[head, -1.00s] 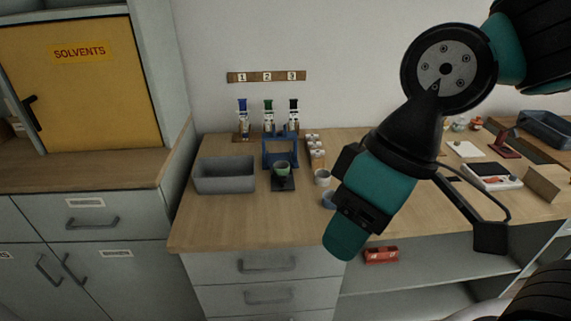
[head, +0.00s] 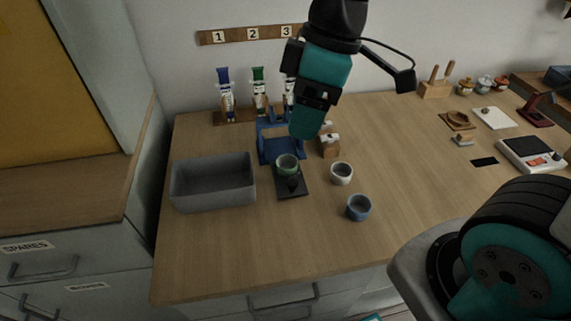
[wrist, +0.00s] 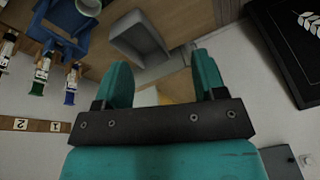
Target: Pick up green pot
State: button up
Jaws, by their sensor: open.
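The green pot (head: 287,164) is a small round cup with a dark inside. It sits on the black base of a blue frame (head: 268,142) on the workbench. In the head view my arm hangs above and behind it, and its teal lower end is just above the pot; the fingertips cannot be made out there. In the wrist view my gripper (wrist: 163,82) has its two teal fingers apart with nothing between them. A pale rounded thing at the top edge of the wrist view, by the blue frame, is cut off.
A grey bin (head: 213,183) stands left of the pot. A white cup (head: 341,173) and a blue cup (head: 358,208) stand to its right. Several tubes stand in a rack (head: 235,116) behind. A scale (head: 531,154) is far right. The bench front is clear.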

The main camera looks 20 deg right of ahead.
jog(key=w+d+f+n+h, duration=0.1)
jog(key=w+d+f+n, duration=0.1)
jog(key=w+n, duration=0.15)
jog(key=w+d+f+n+b, duration=0.1)
jog(key=w+f+n, duration=0.1)
jog(key=w, duration=0.3)
jog(key=w+d+f+n+h, duration=0.1)
jog(key=w+d+f+n, duration=0.1)
jog(key=w+n, duration=0.15)
send_over(287, 160)
jog(key=s, duration=0.2)
jog(key=shift+m+g, duration=0.3)
jog(key=shift+m, duration=0.1)
notch_tip(287, 160, down, 11)
jog(key=shift+r, duration=0.1)
jog(key=shift+a+f, duration=0.2)
jog(key=shift+f, duration=1.4)
jog(key=shift+a+f, duration=0.2)
jog(key=shift+f, duration=1.4)
jog(key=shift+c, duration=0.2)
jog(key=c, duration=0.6)
